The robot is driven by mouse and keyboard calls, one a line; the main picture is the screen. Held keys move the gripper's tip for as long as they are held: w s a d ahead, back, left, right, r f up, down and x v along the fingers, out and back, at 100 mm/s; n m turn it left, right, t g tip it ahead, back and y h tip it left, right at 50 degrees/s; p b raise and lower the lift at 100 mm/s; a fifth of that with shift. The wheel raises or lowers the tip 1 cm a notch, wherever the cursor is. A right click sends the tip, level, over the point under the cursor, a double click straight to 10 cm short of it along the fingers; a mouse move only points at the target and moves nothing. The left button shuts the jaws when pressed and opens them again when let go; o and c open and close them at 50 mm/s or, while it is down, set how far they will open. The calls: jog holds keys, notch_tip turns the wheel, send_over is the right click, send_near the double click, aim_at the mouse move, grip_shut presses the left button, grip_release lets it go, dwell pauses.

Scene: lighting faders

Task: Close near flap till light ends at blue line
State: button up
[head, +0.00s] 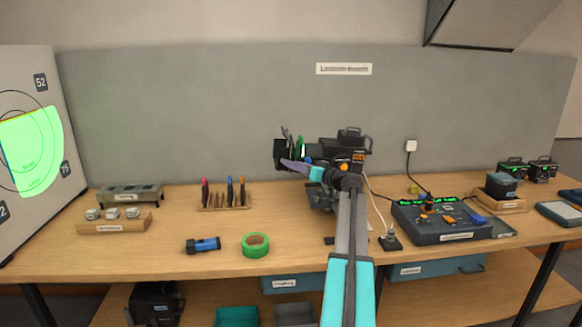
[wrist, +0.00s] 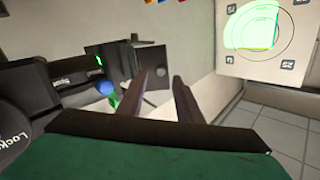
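The stage light (head: 330,150) stands on the bench with dark flaps at its left, front end. My gripper (head: 286,163) is at these flaps in the head view. In the wrist view my gripper (wrist: 160,76) is open, with its two fingers apart. A dark flap (wrist: 154,80) shows between and beyond the fingertips; whether they touch it I cannot tell. The target board (head: 35,85) carries a green light patch (head: 35,150), which also shows in the wrist view (wrist: 252,28). A thin blue line (head: 5,160) shows near the patch's left edge, partly cut off by the frame.
A blue torch (head: 203,245) and a green tape roll (head: 255,245) lie on the bench front. A rack of coloured tools (head: 223,205) stands left of the light. The fader console (head: 440,222) and cables are at right.

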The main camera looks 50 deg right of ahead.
jog(key=s+b, duration=0.2)
jog(key=s, duration=0.8)
jog(key=shift+s+b, duration=0.15)
jog(key=shift+b, duration=0.2)
